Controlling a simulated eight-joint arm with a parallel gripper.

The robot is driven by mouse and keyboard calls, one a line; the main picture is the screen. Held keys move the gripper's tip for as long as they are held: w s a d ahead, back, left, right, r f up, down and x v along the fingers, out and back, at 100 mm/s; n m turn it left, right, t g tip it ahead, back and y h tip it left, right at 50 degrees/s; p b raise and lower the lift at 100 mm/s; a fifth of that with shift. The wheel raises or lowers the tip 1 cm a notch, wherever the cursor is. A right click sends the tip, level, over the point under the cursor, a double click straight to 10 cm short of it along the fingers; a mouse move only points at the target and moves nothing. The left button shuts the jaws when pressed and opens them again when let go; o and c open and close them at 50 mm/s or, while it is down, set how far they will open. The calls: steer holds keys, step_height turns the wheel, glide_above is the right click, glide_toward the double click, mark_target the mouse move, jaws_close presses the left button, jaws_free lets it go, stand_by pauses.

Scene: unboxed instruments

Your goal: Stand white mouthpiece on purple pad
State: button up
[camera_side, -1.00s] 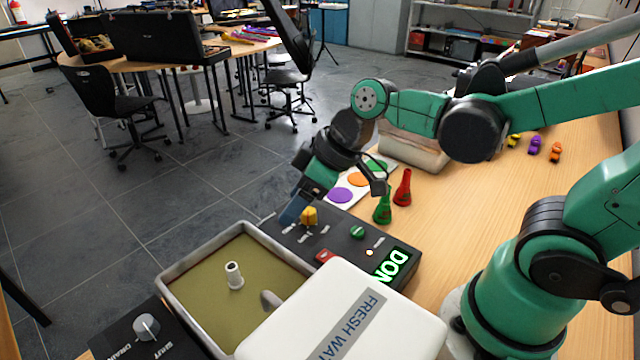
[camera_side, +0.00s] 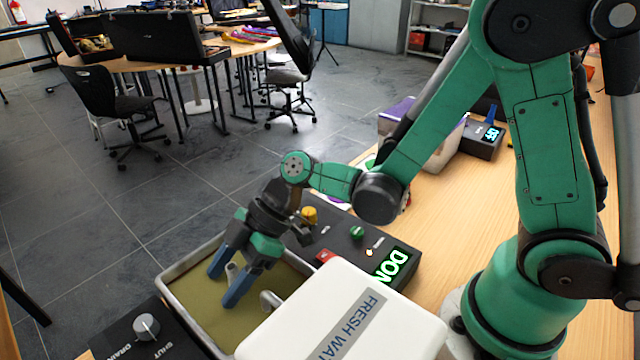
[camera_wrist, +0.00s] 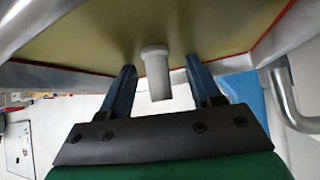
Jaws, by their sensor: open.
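The white mouthpiece (camera_side: 231,271) stands upright in the grey-rimmed basin with the olive floor. My gripper (camera_side: 223,288) is over the basin with its blue fingers pointing down, one on each side of the mouthpiece. In the wrist view the white mouthpiece (camera_wrist: 157,76) shows between the two open fingers, with a gap on both sides. The gripper is open and holds nothing. The purple pad (camera_side: 339,198) lies beyond the control panel and is mostly hidden behind my arm.
The basin rim (camera_side: 180,268) surrounds the mouthpiece. A metal spout (camera_side: 270,299) and the white FRESH WATER tank (camera_side: 345,315) stand close to the right. The dark control panel (camera_side: 345,240) with yellow, green and red controls lies behind. A drain knob (camera_side: 146,326) is at the front left.

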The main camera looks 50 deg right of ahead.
steer(key=shift+a+f, duration=0.3)
steer(key=shift+f, duration=0.05)
jaws_close()
steer(key=shift+r, duration=0.15)
